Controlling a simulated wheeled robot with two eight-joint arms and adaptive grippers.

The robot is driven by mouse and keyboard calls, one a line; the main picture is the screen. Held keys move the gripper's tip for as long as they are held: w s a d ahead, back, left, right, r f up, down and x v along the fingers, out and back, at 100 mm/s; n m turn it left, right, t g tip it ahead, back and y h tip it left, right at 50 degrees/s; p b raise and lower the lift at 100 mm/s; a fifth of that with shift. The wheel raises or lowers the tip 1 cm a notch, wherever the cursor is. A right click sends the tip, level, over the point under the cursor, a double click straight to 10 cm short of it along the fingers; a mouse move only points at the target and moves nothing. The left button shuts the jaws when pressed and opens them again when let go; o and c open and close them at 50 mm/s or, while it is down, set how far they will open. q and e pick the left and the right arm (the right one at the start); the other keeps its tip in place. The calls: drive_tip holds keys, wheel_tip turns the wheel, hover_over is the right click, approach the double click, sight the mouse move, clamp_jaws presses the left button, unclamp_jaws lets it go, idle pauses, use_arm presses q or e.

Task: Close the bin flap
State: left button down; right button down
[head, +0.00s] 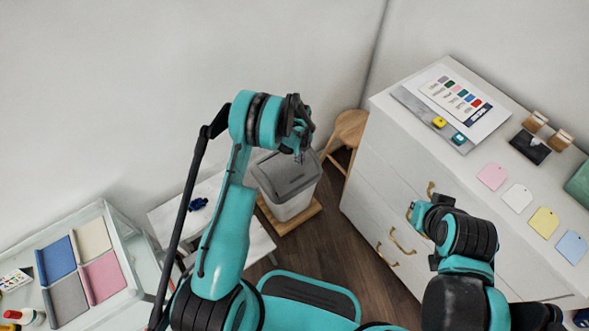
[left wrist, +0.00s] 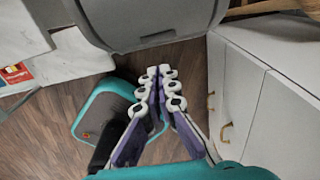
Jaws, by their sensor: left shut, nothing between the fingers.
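The bin (head: 292,206) has a pale body and a grey lid with a flap (head: 284,176), and stands on a wooden base. My left gripper (head: 300,156) is over the lid's back edge in the head view and partly covers it; I cannot tell if it touches. In the left wrist view, the grey lid (left wrist: 150,18) fills the top and my shut, empty left fingers (left wrist: 160,88) point toward its edge. How far the flap is open is not clear. My right arm's end (head: 422,212) is by the drawers, its fingers not clearly visible.
A white drawer cabinet (head: 385,185) with brass handles stands right of the bin. A wooden stool (head: 348,130) is behind it. A white table (head: 255,240) is close on the left. Wooden floor (head: 335,235) is clear in front of the bin.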

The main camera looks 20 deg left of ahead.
use_arm(q)
drive_tip(key=b, duration=0.4)
hover_over(296, 175)
drive_tip(key=s+d, duration=0.2)
wheel_tip(296, 175, down, 10)
drive_tip(key=shift+d+f, duration=0.15)
drive_tip(key=shift+w+a+f+b, duration=0.5)
drive_tip(key=shift+a+f, duration=0.15)
drive_tip(key=shift+f, duration=0.15)
drive_tip(key=shift+w+a+f, duration=0.3)
drive_tip(key=shift+a+f, duration=0.05)
drive_tip(key=shift+a, duration=0.1)
drive_tip(key=shift+w+a+f+y, duration=0.15)
drive_tip(key=shift+f+y, duration=0.25)
drive_tip(key=shift+f, duration=0.2)
